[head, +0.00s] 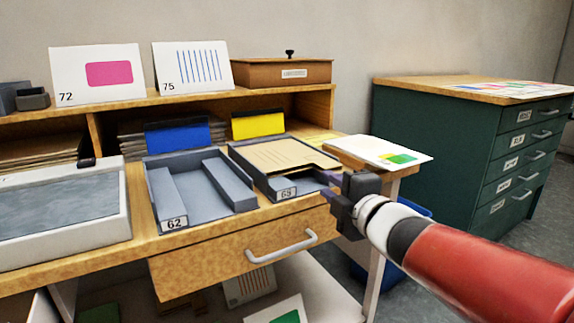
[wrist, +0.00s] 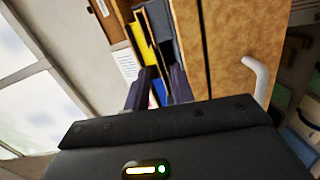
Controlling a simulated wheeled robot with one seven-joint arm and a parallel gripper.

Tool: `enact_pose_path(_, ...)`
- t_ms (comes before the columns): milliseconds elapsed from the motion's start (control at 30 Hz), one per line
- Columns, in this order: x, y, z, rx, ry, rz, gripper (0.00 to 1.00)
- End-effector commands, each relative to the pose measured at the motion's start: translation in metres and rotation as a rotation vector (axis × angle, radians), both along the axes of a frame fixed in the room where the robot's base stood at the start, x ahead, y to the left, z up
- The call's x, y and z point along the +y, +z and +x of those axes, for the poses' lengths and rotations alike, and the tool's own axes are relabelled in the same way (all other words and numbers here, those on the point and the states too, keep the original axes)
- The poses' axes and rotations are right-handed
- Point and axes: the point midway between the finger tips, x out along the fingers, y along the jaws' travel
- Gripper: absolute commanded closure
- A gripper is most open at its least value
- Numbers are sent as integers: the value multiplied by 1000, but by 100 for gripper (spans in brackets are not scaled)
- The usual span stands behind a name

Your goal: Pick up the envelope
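A flat tan envelope-like piece (head: 282,155) lies in the right grey tray (head: 262,183), whose label looks like 63 or 65. I cannot tell whether it is one envelope or several sheets. My gripper (head: 328,187) is at the front right corner of this tray, with its fingers pointing left, and the envelope is behind and left of them. The fingers stand apart with nothing seen between them. In the wrist view, my gripper (wrist: 162,72) also shows a gap between its fingers. I cannot make out the envelope clearly there.
A white card (head: 365,150) lies right of the envelope's tray. Blue (head: 177,135) and yellow (head: 258,123) panels stand behind under the shelf. A drawer handle (head: 283,247) sticks out below. A green cabinet (head: 430,150) stands right.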

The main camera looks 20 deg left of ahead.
Motion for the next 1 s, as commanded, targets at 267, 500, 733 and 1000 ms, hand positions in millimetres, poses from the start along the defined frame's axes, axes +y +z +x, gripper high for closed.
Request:
enact_pose_path(267, 38, -1, 2, -82, 115, -29, 75)
enact_pose_path(500, 59, 1, 22, -78, 112, -27, 75)
enact_pose_path(733, 82, 2, 42, -77, 110, -28, 75)
enact_pose_path(1000, 84, 2, 45, -78, 108, -28, 75)
